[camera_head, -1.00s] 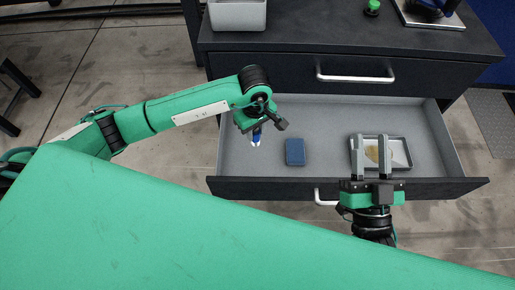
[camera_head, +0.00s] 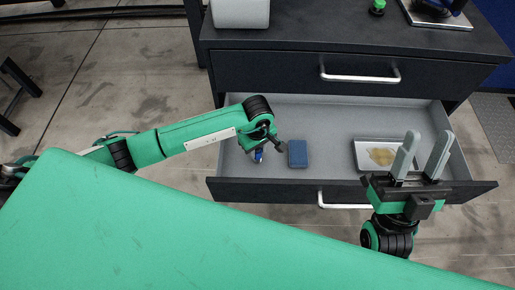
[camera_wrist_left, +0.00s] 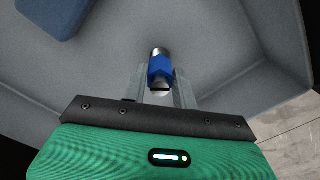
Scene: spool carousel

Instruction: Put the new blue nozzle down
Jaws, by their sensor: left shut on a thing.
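The blue nozzle (camera_wrist_left: 160,68), with metal ends, is between the fingers of my left gripper (camera_wrist_left: 158,88), which is shut on it. In the head view the nozzle (camera_head: 258,155) shows below my left gripper (camera_head: 259,150), inside the open drawer's outline at its left side. I cannot tell whether the nozzle touches the drawer floor. My right gripper (camera_head: 421,155) is open and empty, above the drawer's front right part.
The open grey drawer (camera_head: 335,125) holds a dark blue block (camera_head: 298,154) just right of the nozzle and a metal tray (camera_head: 366,145) with a tan patch on the right. Free drawer floor lies between them. The cabinet top (camera_head: 330,35) is behind.

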